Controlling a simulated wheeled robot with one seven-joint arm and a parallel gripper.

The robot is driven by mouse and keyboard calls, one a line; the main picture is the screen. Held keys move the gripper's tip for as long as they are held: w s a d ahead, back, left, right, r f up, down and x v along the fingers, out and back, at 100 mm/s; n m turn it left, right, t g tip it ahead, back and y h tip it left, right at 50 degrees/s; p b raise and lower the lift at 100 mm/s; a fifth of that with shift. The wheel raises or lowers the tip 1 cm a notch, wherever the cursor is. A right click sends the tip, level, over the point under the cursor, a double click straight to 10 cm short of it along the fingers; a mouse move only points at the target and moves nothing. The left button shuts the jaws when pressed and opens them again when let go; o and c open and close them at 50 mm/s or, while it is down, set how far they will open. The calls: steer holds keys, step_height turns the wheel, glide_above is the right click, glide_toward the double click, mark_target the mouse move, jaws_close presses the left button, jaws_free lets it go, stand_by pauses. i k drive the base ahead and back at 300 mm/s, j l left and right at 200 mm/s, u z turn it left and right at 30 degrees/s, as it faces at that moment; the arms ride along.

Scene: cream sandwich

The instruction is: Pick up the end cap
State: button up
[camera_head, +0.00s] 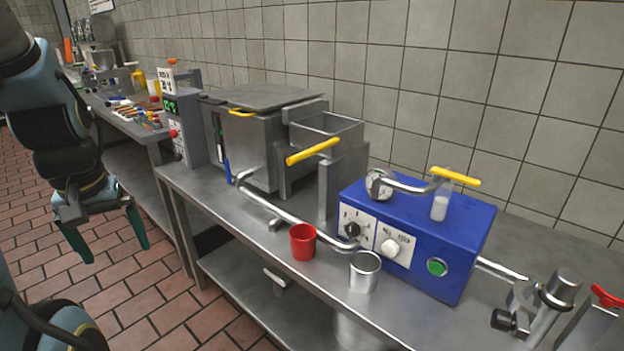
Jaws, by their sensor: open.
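My gripper (116,251) hangs open at the left, with two dark green fingers pointing down and nothing between them. It is over the tiled floor in the picture, left of the steel bench (215,190) and apart from it. I cannot surely pick out the end cap. A metal fitting (560,288) with a round cylindrical end sits at the far right, near the end of a pipe (500,271). A red cup (303,241) and a steel cup (364,271) stand upright on the bench, well to the right of my gripper.
A cluttered second bench stands at the back left. The red-brown floor is open at left.

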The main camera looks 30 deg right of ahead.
mark_target(560, 290)
steer(key=k+l+u, duration=0.2)
steer(key=k+l, duration=0.15)
steer(key=k, duration=0.15)
steer(key=k+l+u, duration=0.15)
steer(key=k, duration=0.4)
steer(key=k+l+u, duration=0.2)
steer(key=k, duration=0.35)
steer(key=k+l+u, duration=0.15)
steer(key=k, duration=0.4)
